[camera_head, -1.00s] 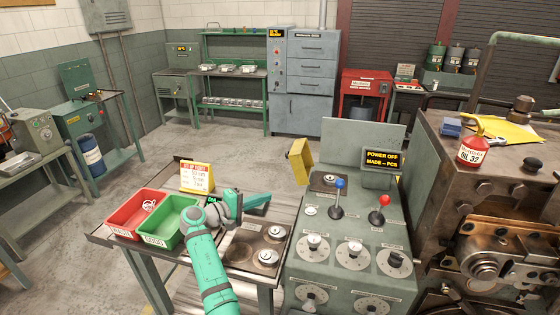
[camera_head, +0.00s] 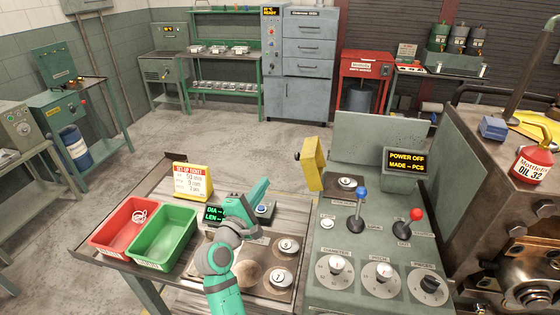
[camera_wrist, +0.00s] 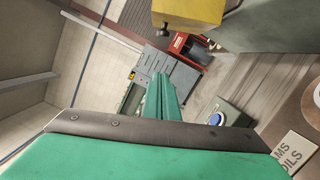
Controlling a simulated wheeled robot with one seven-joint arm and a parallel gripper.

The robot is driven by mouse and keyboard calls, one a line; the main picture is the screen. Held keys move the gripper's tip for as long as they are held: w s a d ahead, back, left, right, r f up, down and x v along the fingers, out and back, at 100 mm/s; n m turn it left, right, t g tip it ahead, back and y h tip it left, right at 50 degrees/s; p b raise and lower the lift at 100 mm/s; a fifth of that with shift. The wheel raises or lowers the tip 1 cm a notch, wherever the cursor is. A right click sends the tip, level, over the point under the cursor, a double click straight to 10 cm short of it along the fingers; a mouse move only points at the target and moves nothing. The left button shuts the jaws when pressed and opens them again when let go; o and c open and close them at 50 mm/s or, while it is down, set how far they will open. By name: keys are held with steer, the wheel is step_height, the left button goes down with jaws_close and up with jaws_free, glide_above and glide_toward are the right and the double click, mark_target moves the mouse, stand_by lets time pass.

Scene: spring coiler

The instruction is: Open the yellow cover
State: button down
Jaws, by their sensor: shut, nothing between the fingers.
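The yellow cover (camera_head: 313,163) is a box-like piece standing up and slightly tilted at the left rear edge of the grey-green control panel (camera_head: 328,248). A small dark knob sticks out from its left side. A dark plate with a round metal piece (camera_head: 347,182) lies uncovered just right of it. My green gripper (camera_head: 262,187) is shut and empty, left of and nearer than the cover, apart from it, above the bench. In the wrist view my shut fingers (camera_wrist: 161,92) point up the picture. The yellow cover (camera_wrist: 190,9) shows in part at the top edge, with its knob below.
Blue-topped (camera_head: 361,196) and red-topped (camera_head: 415,214) levers stand on the panel. The power display (camera_head: 407,161) is behind them. A small readout box (camera_head: 214,214) is partly hidden by my gripper. Red (camera_head: 95,239) and green (camera_head: 138,251) bins and a yellow ticket (camera_head: 193,181) are left.

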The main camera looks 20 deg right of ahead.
mark_target(309, 164)
steer(key=w+d+r, duration=0.2)
steer(key=w+d, duration=0.3)
steer(key=d, duration=0.5)
steer(key=shift+d, duration=0.2)
steer(key=d+r+m, duration=0.1)
steer(key=s+d+r+m, duration=0.1)
steer(key=s+r+m, duration=0.1)
steer(key=m, duration=0.1)
steer(key=shift+d+r+g, duration=0.3)
steer(key=shift+d+r, duration=0.1)
steer(key=shift+a, duration=0.1)
